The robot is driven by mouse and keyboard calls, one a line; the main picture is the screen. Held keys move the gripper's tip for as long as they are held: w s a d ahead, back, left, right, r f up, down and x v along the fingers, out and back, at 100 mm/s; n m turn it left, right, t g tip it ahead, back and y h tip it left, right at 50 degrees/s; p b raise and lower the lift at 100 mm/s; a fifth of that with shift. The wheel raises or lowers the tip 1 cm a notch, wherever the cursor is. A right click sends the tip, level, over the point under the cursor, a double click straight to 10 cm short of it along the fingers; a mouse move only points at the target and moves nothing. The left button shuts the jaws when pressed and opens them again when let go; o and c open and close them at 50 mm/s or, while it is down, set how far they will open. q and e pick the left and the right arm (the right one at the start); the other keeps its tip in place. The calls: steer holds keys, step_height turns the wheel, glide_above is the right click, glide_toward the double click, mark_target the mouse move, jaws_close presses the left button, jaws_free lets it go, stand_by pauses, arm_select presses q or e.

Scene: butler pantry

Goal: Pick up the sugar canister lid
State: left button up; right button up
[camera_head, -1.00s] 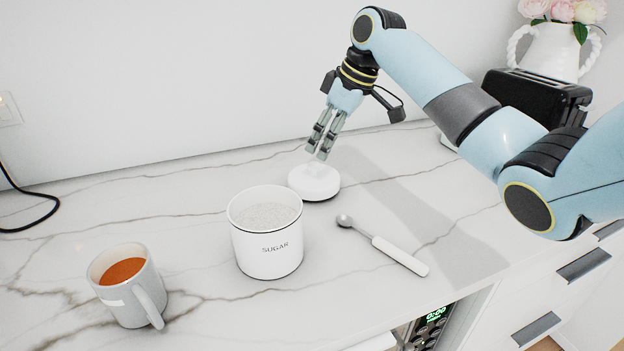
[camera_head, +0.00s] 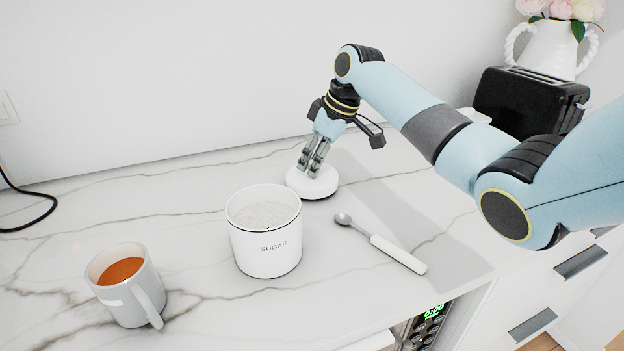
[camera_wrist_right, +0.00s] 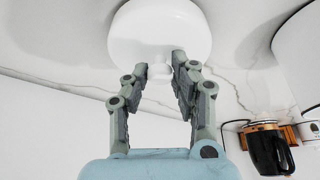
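The sugar canister lid (camera_head: 312,187) is a round white disc with a small knob, lying flat on the marble counter behind and right of the open sugar canister (camera_head: 265,246). My right gripper (camera_head: 310,170) is down at the lid, pointing at its top. In the right wrist view, the lid (camera_wrist_right: 160,25) fills the top middle, and its knob (camera_wrist_right: 160,73) lies between the two fingertips of my right gripper (camera_wrist_right: 161,68). The fingers stand apart on either side of the knob; I cannot tell whether they touch it. My left gripper is not in view.
A metal spoon with a white handle (camera_head: 398,254) lies right of the canister. A grey mug (camera_head: 137,300) of orange-brown drink stands at front left. A black toaster (camera_head: 530,100) and white flower vase (camera_head: 550,50) stand at back right.

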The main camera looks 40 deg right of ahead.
jaws_close()
steer(key=shift+r, duration=0.1)
